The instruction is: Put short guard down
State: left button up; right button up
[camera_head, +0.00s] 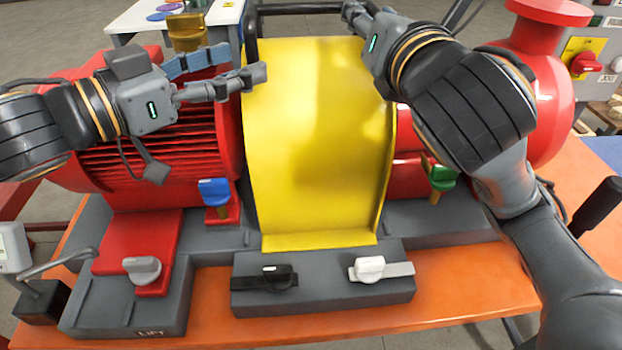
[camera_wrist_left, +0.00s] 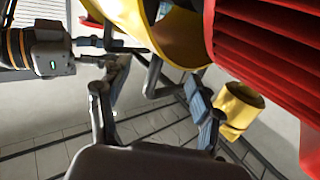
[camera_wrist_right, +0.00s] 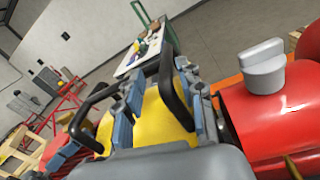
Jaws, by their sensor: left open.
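The yellow guard (camera_head: 318,140) stands upright between the red motor (camera_head: 190,120) and the red pump (camera_head: 540,100), its front flange on the grey base. It also shows in the right wrist view (camera_wrist_right: 160,125). A black handle (camera_head: 300,9) runs along its far side. My left gripper (camera_head: 228,73) is open and empty, over the motor beside the guard's left edge. My right gripper (camera_head: 365,14) is at the far right end of the handle. In the right wrist view its blue-padded fingers lie about the black bar (camera_wrist_right: 178,95); whether they grip it is unclear.
A grey block with a black knob (camera_head: 270,277) and a white knob (camera_head: 368,268) sits in front of the guard. Blue (camera_head: 214,192) and green (camera_head: 441,178) valve handles flank it.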

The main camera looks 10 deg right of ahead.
jog(key=shift+s+r, duration=0.1)
jog(key=shift+s, duration=0.05)
pick_arm(q)
jog(key=v, duration=0.6)
pick_arm(e)
notch_tip(320, 180, up, 10)
pick_arm(q)
jog(key=shift+s+r, duration=0.1)
dwell(0.4)
